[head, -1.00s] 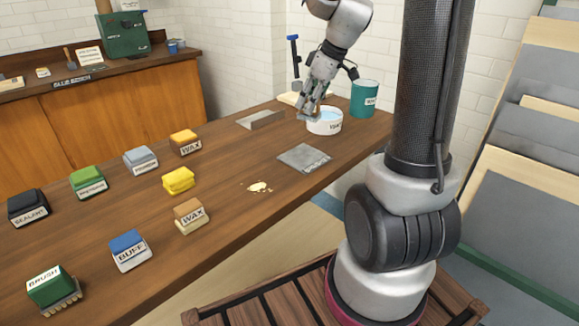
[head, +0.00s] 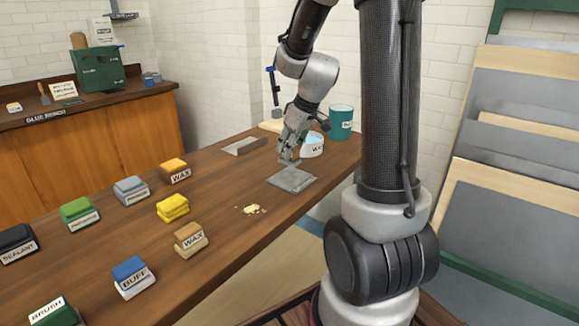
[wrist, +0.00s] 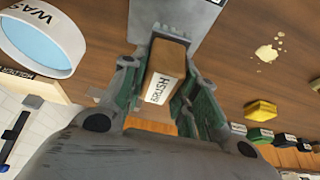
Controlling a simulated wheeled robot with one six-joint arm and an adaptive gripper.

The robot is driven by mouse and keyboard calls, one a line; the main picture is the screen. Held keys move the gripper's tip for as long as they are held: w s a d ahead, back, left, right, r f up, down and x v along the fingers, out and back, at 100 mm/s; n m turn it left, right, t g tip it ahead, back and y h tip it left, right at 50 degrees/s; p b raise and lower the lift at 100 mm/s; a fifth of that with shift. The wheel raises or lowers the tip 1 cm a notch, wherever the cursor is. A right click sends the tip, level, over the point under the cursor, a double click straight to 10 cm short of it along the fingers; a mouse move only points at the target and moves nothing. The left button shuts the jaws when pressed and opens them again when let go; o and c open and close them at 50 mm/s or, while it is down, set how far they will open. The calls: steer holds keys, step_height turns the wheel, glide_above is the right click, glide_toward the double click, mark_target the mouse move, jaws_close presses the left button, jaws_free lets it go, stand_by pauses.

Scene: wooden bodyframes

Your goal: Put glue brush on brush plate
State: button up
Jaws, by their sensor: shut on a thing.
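My gripper (head: 290,152) is shut on a brown block-shaped brush (wrist: 170,57). Its white label seems to read BRUSH upside down in the wrist view. In the head view the brush is mostly hidden by the fingers. A flat grey plate (head: 292,179) lies on the long wooden table. It also shows at the top of the wrist view (wrist: 192,14), just beyond the brush. My gripper is at the plate's far edge, beside the wash bowl. I cannot tell whether the brush touches the plate.
The white wash bowl (head: 313,147) with blue liquid stands behind my gripper, with a teal can (head: 341,122) farther back. A pale spill (head: 249,209) and several labelled blocks, such as BUFF (head: 132,278), lie toward the left. A grey tray-like piece (head: 243,145) lies left of my gripper.

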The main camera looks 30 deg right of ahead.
mark_target(290, 161)
steer(key=shift+f, duration=2.55)
steer(key=shift+f, duration=0.1)
steer(key=o, duration=0.9)
